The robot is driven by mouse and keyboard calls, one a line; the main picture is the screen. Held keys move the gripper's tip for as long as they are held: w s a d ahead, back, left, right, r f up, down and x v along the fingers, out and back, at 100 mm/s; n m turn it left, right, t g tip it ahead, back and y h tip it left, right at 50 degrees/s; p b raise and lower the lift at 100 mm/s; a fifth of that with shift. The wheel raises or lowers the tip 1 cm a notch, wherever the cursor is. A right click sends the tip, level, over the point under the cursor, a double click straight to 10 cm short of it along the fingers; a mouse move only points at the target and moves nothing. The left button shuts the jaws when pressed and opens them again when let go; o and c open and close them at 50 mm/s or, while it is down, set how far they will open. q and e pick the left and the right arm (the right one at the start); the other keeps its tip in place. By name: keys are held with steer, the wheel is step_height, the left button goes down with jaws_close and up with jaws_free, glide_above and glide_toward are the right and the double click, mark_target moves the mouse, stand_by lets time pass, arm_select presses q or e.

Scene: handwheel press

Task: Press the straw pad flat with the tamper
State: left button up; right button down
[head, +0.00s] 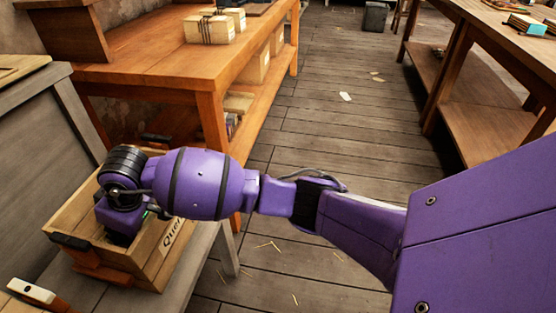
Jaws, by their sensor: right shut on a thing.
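My right arm reaches across from the right, and its right gripper (122,232) points down into a wooden crate (183,258) with a partly covered label. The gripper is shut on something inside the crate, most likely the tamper. My own wrist and the crate wall hide the fingers and most of what they hold. The straw pad cannot be made out; the crate's inside is mostly covered. My left gripper is not in view.
The crate stands on a grey bench (205,262), with a small white-ended wooden item (32,291) at its front left. An orange-brown workbench (150,68) carries tied blocks (208,29). Another table (510,45) stands right. The plank floor between has straw bits.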

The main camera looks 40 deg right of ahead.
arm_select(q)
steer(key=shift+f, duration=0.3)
arm_select(e)
steer(key=shift+s+f, duration=0.2)
steer(key=shift+f, duration=0.2)
stand_by(0.8)
arm_select(q)
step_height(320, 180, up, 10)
steer(key=p, duration=0.9)
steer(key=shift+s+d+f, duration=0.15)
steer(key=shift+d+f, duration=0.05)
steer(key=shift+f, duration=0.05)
arm_select(e)
step_height(320, 180, up, 22)
steer(key=shift+w+f, duration=0.15)
steer(key=shift+w, duration=0.05)
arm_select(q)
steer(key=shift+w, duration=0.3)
